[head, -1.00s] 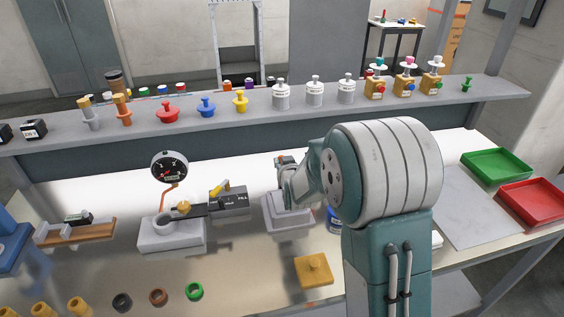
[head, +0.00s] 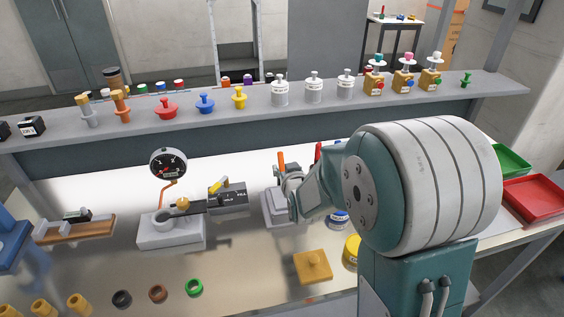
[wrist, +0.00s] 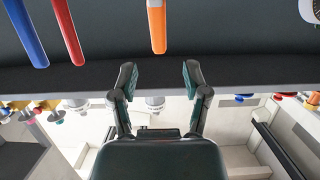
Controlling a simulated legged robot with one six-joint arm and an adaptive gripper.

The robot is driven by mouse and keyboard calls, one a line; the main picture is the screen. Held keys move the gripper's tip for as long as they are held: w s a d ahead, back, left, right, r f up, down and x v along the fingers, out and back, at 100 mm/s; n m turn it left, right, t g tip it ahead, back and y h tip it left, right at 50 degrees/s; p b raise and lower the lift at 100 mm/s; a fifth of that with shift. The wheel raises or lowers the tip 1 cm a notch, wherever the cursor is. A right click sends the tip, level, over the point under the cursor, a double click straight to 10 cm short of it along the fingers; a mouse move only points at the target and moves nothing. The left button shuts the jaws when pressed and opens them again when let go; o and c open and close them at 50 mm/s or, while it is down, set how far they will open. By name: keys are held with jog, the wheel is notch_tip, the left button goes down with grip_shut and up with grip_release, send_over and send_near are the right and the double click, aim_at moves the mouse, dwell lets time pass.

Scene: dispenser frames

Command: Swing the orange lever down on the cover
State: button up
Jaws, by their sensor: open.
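The orange lever (head: 281,161) stands upright just behind my gripper (head: 284,180) in the head view. In the wrist view the orange lever (wrist: 157,25) hangs in from the top edge, lined up with the gap between the fingers of my gripper (wrist: 158,75). The fingers are open and empty, and the lever's visible end is apart from them. A light grey block (head: 272,213) sits below my gripper on the bench. Which part is the cover cannot be told, as my arm hides much of that spot.
A red lever (wrist: 68,32) and a blue lever (wrist: 26,34) stand beside the orange one. A gauge stand (head: 170,235) and dark grey box (head: 229,198) are to the left. A loaded shelf (head: 260,113) runs behind.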

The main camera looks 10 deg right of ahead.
jog(key=v, duration=0.5)
jog(key=shift+s, duration=0.25)
